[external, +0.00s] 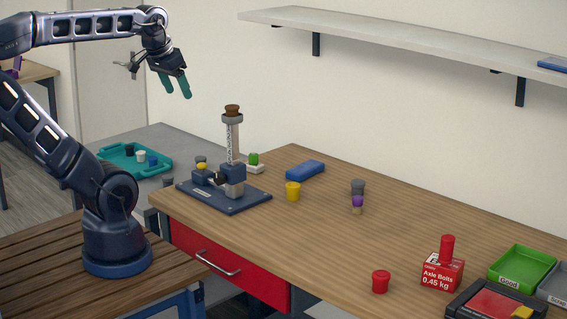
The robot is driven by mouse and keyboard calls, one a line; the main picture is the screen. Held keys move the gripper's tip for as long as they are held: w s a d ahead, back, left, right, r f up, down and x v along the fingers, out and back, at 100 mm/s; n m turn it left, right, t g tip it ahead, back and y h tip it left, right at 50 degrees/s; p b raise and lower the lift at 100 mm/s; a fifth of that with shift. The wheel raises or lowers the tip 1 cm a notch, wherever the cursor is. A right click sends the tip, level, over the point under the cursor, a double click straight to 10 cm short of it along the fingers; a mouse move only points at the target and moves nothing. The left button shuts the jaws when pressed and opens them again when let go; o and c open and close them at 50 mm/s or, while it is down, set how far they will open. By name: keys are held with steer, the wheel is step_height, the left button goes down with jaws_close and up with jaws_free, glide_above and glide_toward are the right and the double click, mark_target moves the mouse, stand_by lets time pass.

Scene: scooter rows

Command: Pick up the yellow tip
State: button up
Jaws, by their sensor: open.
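A small yellow cup-shaped piece (293,191), which may be the yellow tip, stands upright on the wooden bench, just right of a dark blue fixture. A smaller yellow piece (202,166) sits on the left part of that fixture (233,192). I cannot tell for sure which one is the tip. My gripper (178,95) is open and empty, with teal fingers pointing down. It is high in the air, up and left of the fixture and well apart from both yellow pieces.
The fixture's tall post (232,140) carries a brown piece. A blue block (305,170), purple piece (357,203) and red cup (380,282) stand on the bench. An Axle Bolts box (442,272) and green tray (522,268) are at right. A shelf (400,35) hangs above.

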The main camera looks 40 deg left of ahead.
steer(key=w+d+r+n+g, duration=0.1)
steer(key=w+d+r+n, duration=0.15)
steer(key=w, duration=0.55)
steer(key=w+d+r+n+g, duration=0.15)
steer(key=w+n, duration=0.25)
steer(key=w, duration=0.4)
steer(key=n+g+h, duration=0.1)
steer(key=n+g, duration=0.2)
steer(key=n, duration=0.4)
glide_above(293, 184)
steer(key=a, duration=0.1)
step_height(293, 184, down, 4)
step_height(293, 184, down, 25)
steer(key=shift+w+r, duration=0.1)
steer(key=shift+r, duration=0.1)
steer(key=f, duration=0.7)
steer(key=d+f, duration=0.1)
steer(key=f, duration=0.2)
steer(key=shift+s+f, duration=0.2)
steer(key=shift+f, duration=0.1)
steer(key=shift+d, duration=0.1)
steer(key=c, duration=1.1)
steer(key=shift+r, duration=0.1)
